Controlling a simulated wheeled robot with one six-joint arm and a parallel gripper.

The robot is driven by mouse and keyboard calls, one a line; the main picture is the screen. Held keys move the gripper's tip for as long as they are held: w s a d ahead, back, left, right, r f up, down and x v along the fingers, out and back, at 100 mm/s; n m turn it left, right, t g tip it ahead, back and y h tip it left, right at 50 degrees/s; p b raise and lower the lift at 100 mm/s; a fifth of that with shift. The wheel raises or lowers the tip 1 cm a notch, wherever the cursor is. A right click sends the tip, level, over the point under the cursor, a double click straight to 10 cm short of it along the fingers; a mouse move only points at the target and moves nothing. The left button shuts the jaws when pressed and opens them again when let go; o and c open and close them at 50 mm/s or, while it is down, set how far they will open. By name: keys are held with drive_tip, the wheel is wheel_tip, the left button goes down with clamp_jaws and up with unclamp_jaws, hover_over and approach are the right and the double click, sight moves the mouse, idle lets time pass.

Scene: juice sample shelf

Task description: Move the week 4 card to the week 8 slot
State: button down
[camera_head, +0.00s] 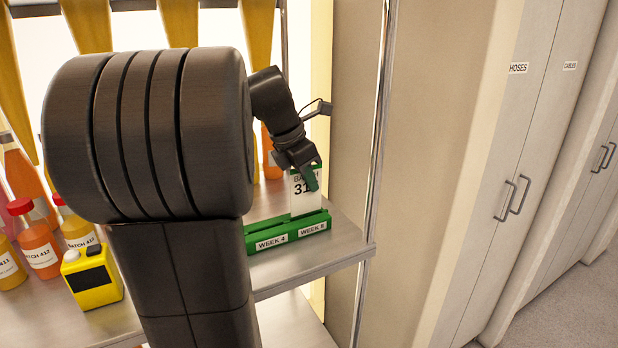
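A white card (302,203) with a green top edge and the number 31 partly showing stands upright at the WEEK 8 part of the green holder (251,244). The holder has a WEEK 4 label on the left and a WEEK 8 label on the right. No card shows at the WEEK 4 part. My gripper (309,177) is at the card's upper part, with one finger in front of its face and covering some of the print. The other finger is hidden, so I cannot tell whether the fingers press on the card. I cannot tell whether its lower edge is fully seated.
The holder stands near the right end of a metal shelf (338,243), beside a chrome post (377,150). Bottles of orange and yellow juice (38,250) and a yellow device (98,292) stand at the left. My arm hides the shelf's middle. Cabinets (480,180) are at the right.

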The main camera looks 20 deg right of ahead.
drive_tip(key=shift+f+b, duration=0.45)
drive_tip(key=shift+f, duration=1.4)
idle(0.7)
drive_tip(key=c, duration=1.6)
unclamp_jaws()
drive_tip(key=shift+o, duration=0.2)
drive_tip(key=v, duration=1.3)
drive_tip(key=shift+a+r, duration=0.15)
drive_tip(key=shift+r, duration=0.25)
approach(318, 209)
drive_tip(key=x, duration=0.4)
drive_tip(key=shift+w+f, duration=0.1)
drive_tip(key=shift+f, duration=0.35)
drive_tip(key=shift+r, duration=0.3)
